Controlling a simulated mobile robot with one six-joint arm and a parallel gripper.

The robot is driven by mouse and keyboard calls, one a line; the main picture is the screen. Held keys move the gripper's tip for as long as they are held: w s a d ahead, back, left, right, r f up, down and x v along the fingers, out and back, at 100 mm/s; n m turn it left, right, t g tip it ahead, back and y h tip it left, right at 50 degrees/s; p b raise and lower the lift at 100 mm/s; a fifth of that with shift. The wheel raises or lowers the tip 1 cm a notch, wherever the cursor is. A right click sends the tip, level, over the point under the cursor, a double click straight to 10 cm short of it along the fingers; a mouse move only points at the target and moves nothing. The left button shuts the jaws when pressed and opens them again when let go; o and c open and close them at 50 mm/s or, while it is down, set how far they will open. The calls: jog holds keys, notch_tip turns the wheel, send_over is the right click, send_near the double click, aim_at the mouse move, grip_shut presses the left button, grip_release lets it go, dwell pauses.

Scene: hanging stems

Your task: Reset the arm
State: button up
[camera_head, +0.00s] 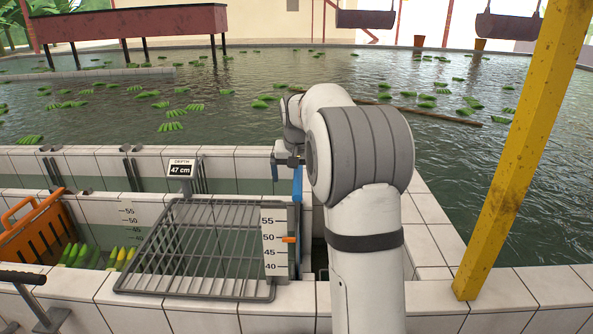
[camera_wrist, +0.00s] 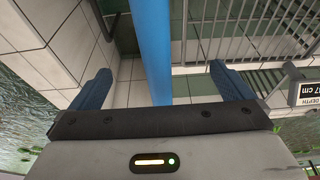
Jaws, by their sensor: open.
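My gripper (camera_head: 288,160) is at the end of my arm, over the tiled wall near the middle of the head view, partly hidden by my own arm. In the wrist view its two blue fingers (camera_wrist: 160,70) are spread wide. A smooth blue bar (camera_wrist: 150,40) shows between them, with clear space on both sides; the fingers do not touch it. I cannot tell how far in front of the palm it lies. A blue upright piece (camera_head: 297,183) shows just below the gripper in the head view.
A wire rack (camera_head: 205,245) lies over the tiled trough, beside a depth scale (camera_head: 269,245) with an orange pointer near 50. A depth display (camera_head: 181,169) reads 47 cm. An orange crate (camera_head: 40,240) stands left. A yellow post (camera_head: 525,150) rises right. Green bunches float in the pool (camera_head: 230,110).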

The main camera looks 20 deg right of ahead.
jog(key=shift+w+d+f, duration=0.1)
jog(key=shift+w+f, duration=0.05)
jog(key=shift+f, duration=0.5)
grip_shut()
dwell(0.9)
jog(key=shift+r, duration=0.25)
